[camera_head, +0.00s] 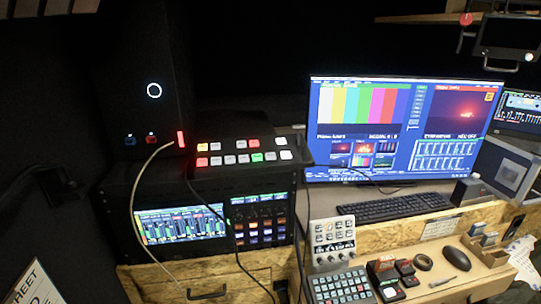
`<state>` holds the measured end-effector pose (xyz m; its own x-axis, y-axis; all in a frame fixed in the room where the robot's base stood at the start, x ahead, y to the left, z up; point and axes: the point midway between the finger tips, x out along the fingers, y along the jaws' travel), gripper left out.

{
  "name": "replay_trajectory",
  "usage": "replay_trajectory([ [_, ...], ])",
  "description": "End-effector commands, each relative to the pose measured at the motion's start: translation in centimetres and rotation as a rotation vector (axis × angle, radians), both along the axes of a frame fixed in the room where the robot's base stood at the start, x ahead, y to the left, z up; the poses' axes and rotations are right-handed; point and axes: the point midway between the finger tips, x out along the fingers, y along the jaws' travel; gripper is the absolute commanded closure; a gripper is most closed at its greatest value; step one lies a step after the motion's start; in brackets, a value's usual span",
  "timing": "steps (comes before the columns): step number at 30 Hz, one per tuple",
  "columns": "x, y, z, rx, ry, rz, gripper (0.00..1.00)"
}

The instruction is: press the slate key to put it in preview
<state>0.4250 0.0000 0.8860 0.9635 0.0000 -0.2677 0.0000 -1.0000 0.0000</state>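A small switcher panel (230,170) sits on top of the dark rack unit, left of the monitor. It has two rows of keys. In the front row the left key (202,162) glows red, one key (257,157) glows green, and the others look white. The key labels are too small to read, so I cannot tell which is the slate key. The monitor (402,131) shows colour bars at left and a sunset picture at right. My gripper is not in view.
A tan cable (133,209) and dark cables hang in front of the rack (212,222). A keyboard (395,207), a white control panel (332,243), a keypad (341,286) and a mouse (456,259) lie on the desk. A dark tower (150,60) stands behind the rack at left.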

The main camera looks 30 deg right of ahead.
Motion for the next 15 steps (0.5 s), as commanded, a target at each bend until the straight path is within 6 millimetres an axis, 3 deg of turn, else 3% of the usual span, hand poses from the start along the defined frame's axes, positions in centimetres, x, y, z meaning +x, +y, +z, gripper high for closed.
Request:
replay_trajectory([
  [1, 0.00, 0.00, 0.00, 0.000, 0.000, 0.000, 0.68],
  [5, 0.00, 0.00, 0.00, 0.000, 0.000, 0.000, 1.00],
  [15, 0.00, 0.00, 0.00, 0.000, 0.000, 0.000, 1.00],
])
